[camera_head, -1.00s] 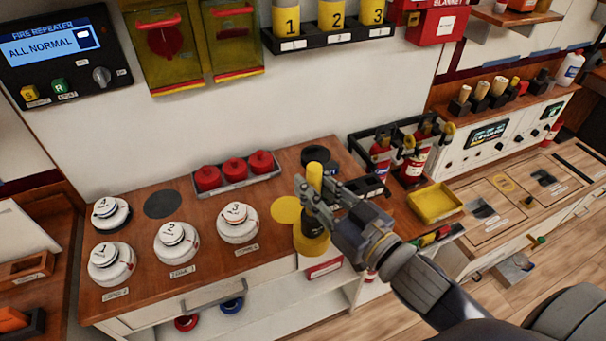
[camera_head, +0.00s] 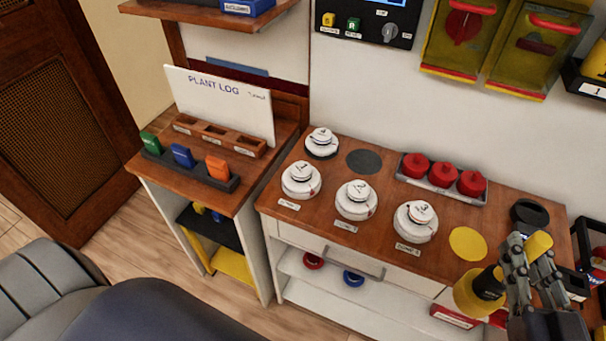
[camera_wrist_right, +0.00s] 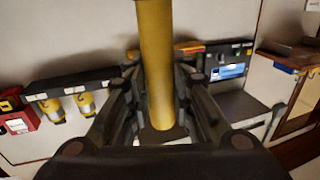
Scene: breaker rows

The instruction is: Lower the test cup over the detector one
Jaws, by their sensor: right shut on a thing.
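The test cup (camera_head: 478,292) has a wide yellow mouth, a dark middle and a yellow handle. My right gripper (camera_head: 520,258) is shut on it at the lower right of the head view, near the bench's front edge. In the wrist view the yellow handle (camera_wrist_right: 157,65) stands between the fingers. Detector one (camera_head: 301,180), a white round unit, sits on the bench well to the left of the cup. Detector two (camera_head: 356,200) and detector three (camera_head: 415,222) stand in between. Detector four (camera_head: 322,143) is behind detector one. My left gripper is not in view.
A yellow disc (camera_head: 468,243) and a dark disc (camera_head: 364,162) lie flat on the bench. A tray (camera_head: 432,184) of red domed items is at the back. A side desk with a PLANT LOG board (camera_head: 220,98) stands left. Red extinguishers are at the right edge.

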